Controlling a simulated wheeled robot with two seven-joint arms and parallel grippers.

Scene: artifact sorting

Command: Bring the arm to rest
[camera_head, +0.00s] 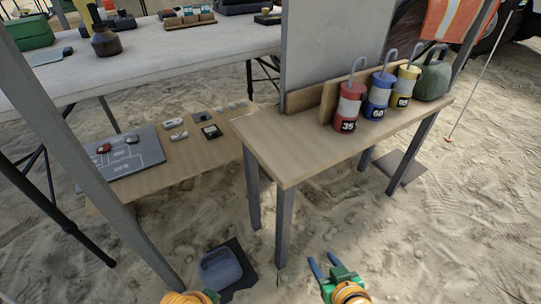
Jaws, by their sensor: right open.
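My right gripper (322,257) shows at the bottom, right of centre, with two blue fingers apart on a green body. It is open, with nothing between the fingers, and appears over the sand in front of the wooden bench (262,142). My left arm's orange end (190,298) only just enters at the bottom edge, left of centre. Its fingers cannot be made out. A blue-grey container (220,268) on a dark mat lies just beyond it; I cannot tell whether they touch.
On the bench stand red (348,107), blue (378,95) and yellow (404,86) numbered canisters with hooks, and a green bag-like case (433,80). A low board (195,158) holds small artifacts and a grey tray (128,168). A white table (180,47) stands behind. Bare sand lies right.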

